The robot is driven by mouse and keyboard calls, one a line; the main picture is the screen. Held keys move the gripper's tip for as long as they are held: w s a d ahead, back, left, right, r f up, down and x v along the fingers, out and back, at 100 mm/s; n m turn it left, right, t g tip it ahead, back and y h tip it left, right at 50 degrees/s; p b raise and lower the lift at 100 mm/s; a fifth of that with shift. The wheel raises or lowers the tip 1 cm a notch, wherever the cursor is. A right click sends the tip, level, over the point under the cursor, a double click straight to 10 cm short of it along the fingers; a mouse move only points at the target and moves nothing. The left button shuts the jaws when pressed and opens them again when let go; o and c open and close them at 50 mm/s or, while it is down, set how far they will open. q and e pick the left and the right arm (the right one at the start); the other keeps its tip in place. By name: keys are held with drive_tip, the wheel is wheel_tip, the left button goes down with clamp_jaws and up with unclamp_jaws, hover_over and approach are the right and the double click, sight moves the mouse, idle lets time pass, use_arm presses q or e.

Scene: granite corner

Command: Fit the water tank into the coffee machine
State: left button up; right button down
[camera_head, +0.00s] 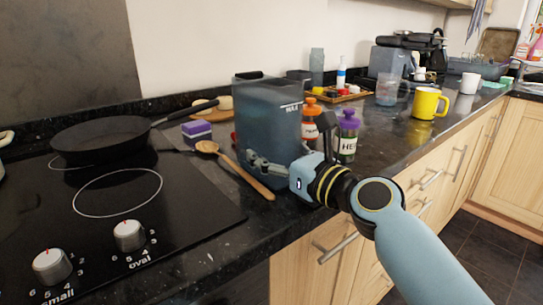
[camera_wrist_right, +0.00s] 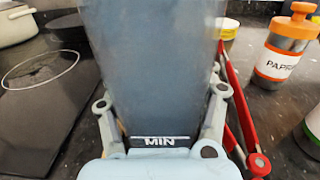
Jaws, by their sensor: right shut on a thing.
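The water tank (camera_head: 268,118) is a translucent blue-grey box with a MAX mark near its top. It is upright at the counter's front, right of the hob. My right gripper (camera_head: 268,166) is shut on its lower part; whether the tank touches the counter is unclear. In the right wrist view the tank (camera_wrist_right: 155,75) fills the middle between the fingers, with a MIN mark low on it. The coffee machine appears to be the dark appliance with a grey-blue side (camera_head: 388,62) at the back right, partly hidden by things before it. My left gripper is not in view.
A wooden spoon (camera_head: 240,172) lies beside the tank. An orange-lidded paprika jar (camera_head: 311,122) and a purple-lidded jar (camera_head: 348,136) stand close behind it. A glass jug (camera_head: 387,92) and yellow mug (camera_head: 428,104) stand farther right. A frying pan (camera_head: 100,137) is on the hob.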

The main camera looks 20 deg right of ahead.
drive_tip(key=shift+r, duration=0.1)
drive_tip(key=shift+c, duration=1.7)
unclamp_jaws()
